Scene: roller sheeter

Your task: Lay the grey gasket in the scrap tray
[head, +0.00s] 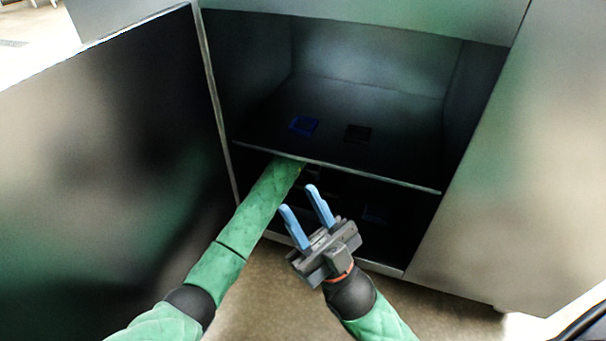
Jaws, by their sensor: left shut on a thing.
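My left arm reaches into the dark lower compartment of the cabinet, under the shelf. The shelf edge hides my left gripper and anything in it. My right gripper (299,198) is open and empty in front of the cabinet, its two blue fingers apart and pointing up toward the lower opening. I cannot make out a grey gasket. I cannot make out the scrap tray either; the lower compartment is too dark to tell what lies in it.
On the shelf (400,165) lie a blue square piece (304,126) and a dark square piece (358,133). An open door panel (110,150) stands at the left. A metal panel (510,170) closes the right side. The floor in front shows bare.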

